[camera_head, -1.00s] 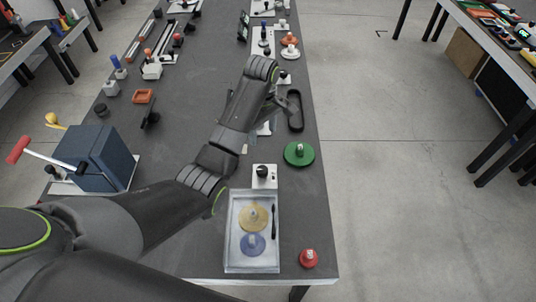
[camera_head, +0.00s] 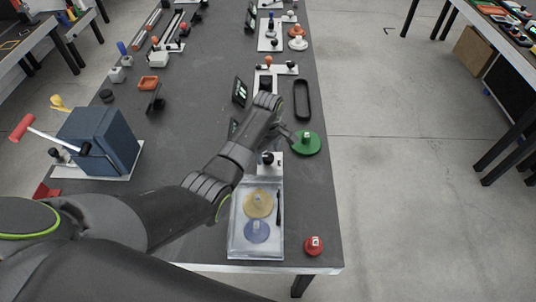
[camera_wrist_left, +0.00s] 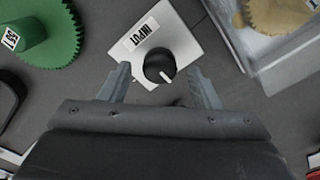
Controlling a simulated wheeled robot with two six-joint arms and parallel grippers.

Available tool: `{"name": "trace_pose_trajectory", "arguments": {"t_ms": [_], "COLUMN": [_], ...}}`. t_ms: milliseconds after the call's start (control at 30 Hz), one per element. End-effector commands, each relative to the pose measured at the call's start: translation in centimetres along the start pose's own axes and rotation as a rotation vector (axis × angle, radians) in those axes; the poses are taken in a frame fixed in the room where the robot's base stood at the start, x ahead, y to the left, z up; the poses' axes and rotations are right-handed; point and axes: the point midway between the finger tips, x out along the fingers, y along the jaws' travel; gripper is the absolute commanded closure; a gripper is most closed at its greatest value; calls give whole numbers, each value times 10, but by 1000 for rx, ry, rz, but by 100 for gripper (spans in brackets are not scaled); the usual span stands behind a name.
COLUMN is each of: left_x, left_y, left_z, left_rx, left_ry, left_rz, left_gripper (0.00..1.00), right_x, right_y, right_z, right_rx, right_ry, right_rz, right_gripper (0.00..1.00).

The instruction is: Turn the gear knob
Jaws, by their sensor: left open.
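The black round knob (camera_head: 267,158) with a white pointer line sits on a white plate (camera_head: 275,168), just beyond the clear tray. In the left wrist view the knob (camera_wrist_left: 159,66) shows between my fingertips, and its plate (camera_wrist_left: 178,35) reads "INPUT". My left gripper (camera_wrist_left: 162,80) is open, with one finger on each side of the knob. I cannot tell whether the fingers touch it. In the head view my left gripper (camera_head: 284,134) is partly hidden by its own wrist, above the table near the plate. My right gripper is not in view.
A green gear (camera_head: 306,143) lies right of the plate. A clear tray (camera_head: 237,245) with yellow and blue gears stands nearer. A red knobbed piece (camera_head: 314,245) lies near the front right corner. A blue box with a crank (camera_head: 100,140) stands left.

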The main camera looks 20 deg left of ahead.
Motion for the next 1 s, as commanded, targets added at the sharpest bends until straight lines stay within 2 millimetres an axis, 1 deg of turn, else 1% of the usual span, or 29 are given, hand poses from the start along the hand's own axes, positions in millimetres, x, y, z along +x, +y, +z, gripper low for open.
{"name": "trace_pose_trajectory", "arguments": {"t_ms": [33, 167, 300, 500, 533, 867, 1000], "left_x": [6, 16, 20, 20, 20, 19, 19], "left_y": [0, 0, 0, 0, 0, 0, 0], "left_z": [0, 0, 0, 0, 0, 0, 0], "left_rx": [0, 0, 0, 0, 0, 0, 4], "left_ry": [0, 0, 0, 1, 1, 0, 0], "left_rz": [-1, 0, 1, 1, 1, 1, 1], "left_gripper": [43, 43, 43, 43, 44, 88, 88], "right_x": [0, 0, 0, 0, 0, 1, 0], "right_y": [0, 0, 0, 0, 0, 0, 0], "right_z": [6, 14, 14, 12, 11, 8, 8], "right_rx": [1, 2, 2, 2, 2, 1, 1], "right_ry": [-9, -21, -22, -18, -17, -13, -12], "right_rz": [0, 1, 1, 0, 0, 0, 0], "right_gripper": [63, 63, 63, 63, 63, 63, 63]}}
